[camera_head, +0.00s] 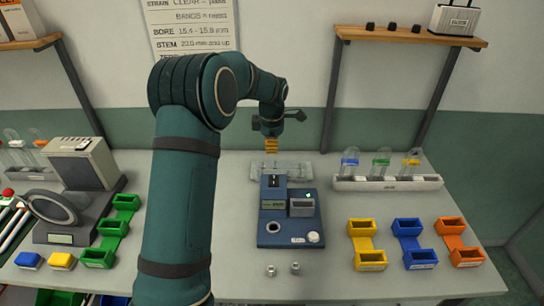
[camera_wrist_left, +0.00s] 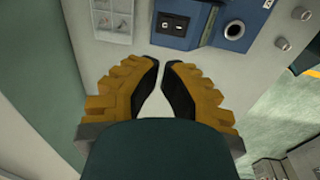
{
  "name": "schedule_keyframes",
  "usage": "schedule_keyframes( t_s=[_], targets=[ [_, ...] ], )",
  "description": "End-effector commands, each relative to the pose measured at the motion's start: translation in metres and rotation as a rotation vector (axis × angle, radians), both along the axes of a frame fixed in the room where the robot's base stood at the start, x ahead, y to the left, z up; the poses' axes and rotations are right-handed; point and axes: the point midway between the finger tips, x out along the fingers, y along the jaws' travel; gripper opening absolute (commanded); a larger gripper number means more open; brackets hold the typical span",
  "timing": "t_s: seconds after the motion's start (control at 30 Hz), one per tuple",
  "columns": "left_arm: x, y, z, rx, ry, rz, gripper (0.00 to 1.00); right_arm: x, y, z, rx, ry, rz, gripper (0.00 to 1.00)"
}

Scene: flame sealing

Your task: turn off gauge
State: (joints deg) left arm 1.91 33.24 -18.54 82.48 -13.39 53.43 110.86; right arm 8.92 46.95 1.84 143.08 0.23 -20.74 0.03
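The blue gauge device (camera_head: 270,234) stands on the table in the middle. It has a raised block with a black panel (camera_head: 273,181), a grey box with a small lit green mark (camera_head: 308,195) above it, a round dark hole and a white knob (camera_head: 314,237). In the left wrist view the gauge (camera_wrist_left: 205,38) is at the top, with the black panel (camera_wrist_left: 175,25) beyond the fingertips. My left gripper (camera_head: 271,146) is above and behind the gauge, apart from it. In the wrist view its fingers (camera_wrist_left: 161,64) are drawn together with a narrow gap and nothing between them.
Two small metal pieces (camera_head: 283,269) lie in front of the gauge. A clear tray (camera_head: 281,169) lies behind it. A white rack with tubes (camera_head: 388,184) and yellow, blue and orange bins (camera_head: 415,258) are at the right. A grey machine (camera_head: 80,170) and green bins stand left.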

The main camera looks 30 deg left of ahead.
Motion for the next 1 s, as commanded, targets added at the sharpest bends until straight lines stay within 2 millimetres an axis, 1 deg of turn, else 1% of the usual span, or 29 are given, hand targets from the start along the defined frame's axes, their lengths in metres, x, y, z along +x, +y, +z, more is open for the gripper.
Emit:
schedule_keyframes(
  t_s=[0.4, 0.6, 0.8, 1.0],
  targets=[
    [0.007, 0.005, -0.08, -0.001, 0.005, 0.001, 0.0, 0.0, 0.0, 0.003, 0.0, 0.0, 0.0, 0.47],
    [0.01, 0.007, -0.11, -0.001, 0.004, 0.0, 0.0, 0.0, 0.0, 0.006, 0.001, 0.0, 0.0, 0.47],
    [0.012, 0.008, -0.126, 0.0, 0.002, 0.0, 0.0, 0.0, 0.0, 0.007, 0.001, 0.0, 0.0, 0.47],
    [0.013, 0.008, -0.129, -0.001, 0.001, 0.0, 0.0, 0.0, 0.0, 0.007, 0.001, 0.0, 0.0, 0.47]
  ],
)
